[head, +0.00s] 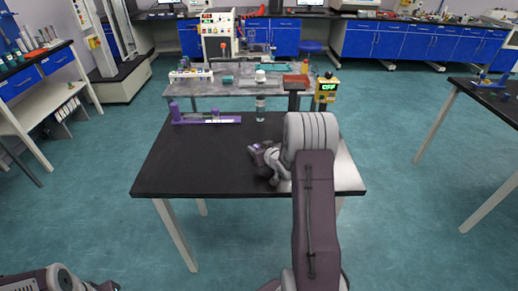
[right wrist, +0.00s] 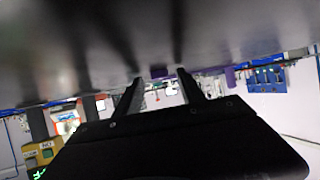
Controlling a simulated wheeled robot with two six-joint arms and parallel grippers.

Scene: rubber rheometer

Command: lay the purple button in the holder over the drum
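My right gripper (head: 254,148) is low over the black table, left of its grey wrist. In the right wrist view its two fingers (right wrist: 160,80) stand apart with an open gap. A small purple patch (right wrist: 159,72) shows between the fingertips; I cannot tell whether it is the button or something farther off. A long purple fixture (head: 207,119) with a short post lies along the table's far left edge. I cannot make out the purple button for sure. No drum or holder can be picked out surely; my right arm covers much of the table's right side. My left gripper is out of view.
The black table (head: 190,165) is clear at its left and middle. A small bottle (head: 260,108) stands at its far edge. A yellow box with a green display (head: 327,88) stands behind the table's right side. A grey bench (head: 205,88) lies beyond.

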